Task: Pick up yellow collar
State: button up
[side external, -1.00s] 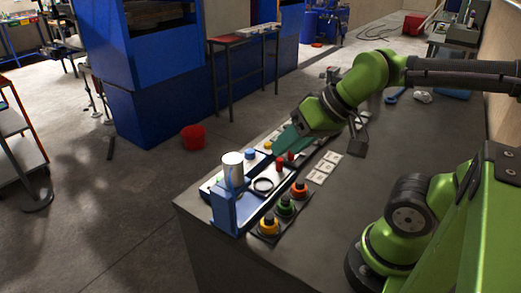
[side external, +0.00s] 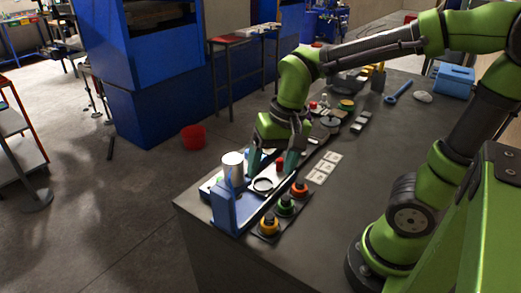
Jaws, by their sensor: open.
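The yellow collar (side external: 268,224) sits on a dark base at the front of the bench, the nearest in a row with a green collar (side external: 285,206) and an orange collar (side external: 299,188). My gripper (side external: 272,165) points down with its two teal fingers apart and nothing seen between them. It is over the far part of the blue press fixture (side external: 226,206), behind the collars in the picture and apart from the yellow one.
A silver cylinder (side external: 233,164) stands at the fixture's left end. A red knob-like piece (side external: 281,162) is close by my right finger. White tiles (side external: 328,162) lie right of the fixture. A blue box (side external: 454,80) stands at the back; bare bench lies right of the tiles.

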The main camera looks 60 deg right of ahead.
jog(key=f+m+g, duration=0.1)
jog(key=m+g, duration=0.1)
jog(key=m+h, duration=0.1)
jog(key=m, duration=0.3)
send_over(269, 216)
jog(key=f, duration=1.1)
jog(key=shift+s+a, duration=0.1)
jog(key=shift+s, duration=0.1)
jog(key=shift+w+f, duration=0.15)
jog(key=shift+f, duration=2.65)
jog(key=c, duration=1.3)
jog(key=shift+r, duration=0.15)
